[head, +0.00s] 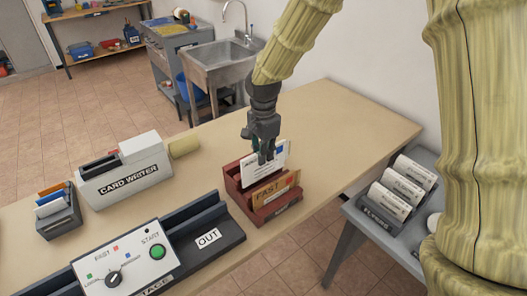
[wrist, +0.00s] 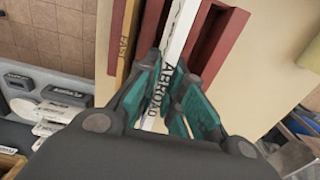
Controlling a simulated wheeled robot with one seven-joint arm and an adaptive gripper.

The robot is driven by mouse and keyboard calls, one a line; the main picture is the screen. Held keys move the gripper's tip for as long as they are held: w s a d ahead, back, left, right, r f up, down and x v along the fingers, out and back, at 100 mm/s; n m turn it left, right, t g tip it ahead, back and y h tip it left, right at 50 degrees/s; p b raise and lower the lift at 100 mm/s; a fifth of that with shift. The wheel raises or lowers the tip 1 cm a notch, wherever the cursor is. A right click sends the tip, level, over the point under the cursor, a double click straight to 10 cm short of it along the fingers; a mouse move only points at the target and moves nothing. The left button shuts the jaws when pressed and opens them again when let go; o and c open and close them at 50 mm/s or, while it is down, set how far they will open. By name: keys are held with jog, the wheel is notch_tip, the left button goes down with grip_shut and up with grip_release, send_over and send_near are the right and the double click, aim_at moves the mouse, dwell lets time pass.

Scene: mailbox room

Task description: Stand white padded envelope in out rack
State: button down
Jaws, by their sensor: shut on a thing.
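The white padded envelope (head: 250,174) stands upright in the rear part of a dark red rack (head: 232,186). My gripper (head: 265,154) is above the rack, its teal fingers shut on the envelope's top edge. In the wrist view the envelope (wrist: 180,25) runs between the fingers (wrist: 168,78), with the word ABROAD along it. A brown FAST envelope (head: 268,190) stands in front of it in the same rack, apart from my fingers. The white envelope's lower part is hidden by the rack and the brown envelope. I cannot read the rack's front label.
An OUT sign (head: 208,238) is on the dark rail left of the rack. A control box (head: 125,262) with a green button and a card writer (head: 125,180) stand farther left. A grey side table (head: 350,212) with labelled holders is at right. Bare tabletop (head: 330,115) lies behind the rack.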

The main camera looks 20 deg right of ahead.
aim_at(264, 167)
jog(key=shift+f, duration=0.35)
jog(key=shift+f, duration=0.15)
jog(key=shift+s+f+b, duration=0.1)
jog(key=shift+f+b, duration=0.8)
jog(key=shift+f, duration=1.2)
jog(key=c, duration=1.5)
grip_release()
jog(key=shift+o, duration=0.2)
jog(key=shift+f, duration=0.1)
jog(key=shift+a+r, duration=0.1)
jog(key=shift+r, duration=0.1)
